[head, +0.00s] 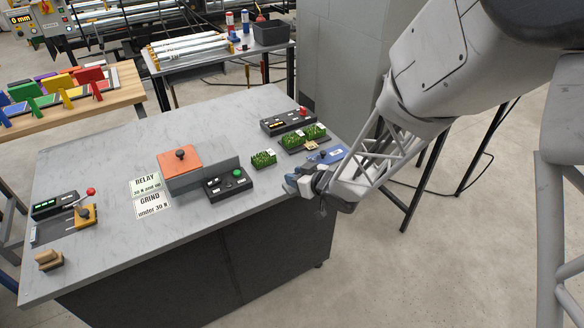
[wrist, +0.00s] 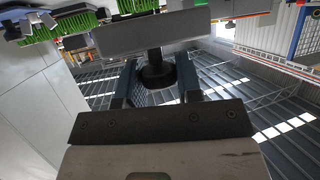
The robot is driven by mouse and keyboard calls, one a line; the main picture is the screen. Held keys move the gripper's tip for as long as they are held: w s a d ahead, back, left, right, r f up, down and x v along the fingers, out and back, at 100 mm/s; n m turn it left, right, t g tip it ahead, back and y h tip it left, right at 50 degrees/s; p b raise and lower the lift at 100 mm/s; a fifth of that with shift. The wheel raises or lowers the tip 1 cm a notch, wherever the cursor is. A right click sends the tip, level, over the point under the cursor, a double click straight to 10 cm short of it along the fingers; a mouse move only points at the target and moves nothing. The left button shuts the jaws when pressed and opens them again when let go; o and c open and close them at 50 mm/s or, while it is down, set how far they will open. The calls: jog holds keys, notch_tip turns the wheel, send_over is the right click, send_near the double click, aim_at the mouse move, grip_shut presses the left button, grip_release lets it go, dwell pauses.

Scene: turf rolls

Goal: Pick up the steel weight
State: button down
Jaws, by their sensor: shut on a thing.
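My gripper (head: 300,182) is low at the right front edge of the grey table, with its fingers reaching left. In the wrist view my gripper (wrist: 156,76) has its two dark fingers on either side of a round black knob. The knob joins by a short stem to a flat grey block, which looks like the steel weight (wrist: 150,34). My gripper is shut on it by the knob. The head view shows only blue-grey shapes at the fingertips, so I cannot tell there where the weight ends and the fingers begin.
Green turf pieces (head: 263,160) and a blue item (head: 325,156) lie close beyond my gripper. An orange box (head: 180,168) with a black knob, a green-button box (head: 228,183) and RELAY and GRIND cards (head: 149,185) stand farther left. The table's front middle is clear.

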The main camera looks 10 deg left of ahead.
jog(key=shift+s+d+r, duration=0.1)
jog(key=shift+s+d, duration=0.35)
jog(key=shift+s, duration=0.3)
jog(key=shift+s+d+r, duration=0.1)
jog(key=shift+s+d, duration=0.3)
jog(key=shift+s, duration=0.35)
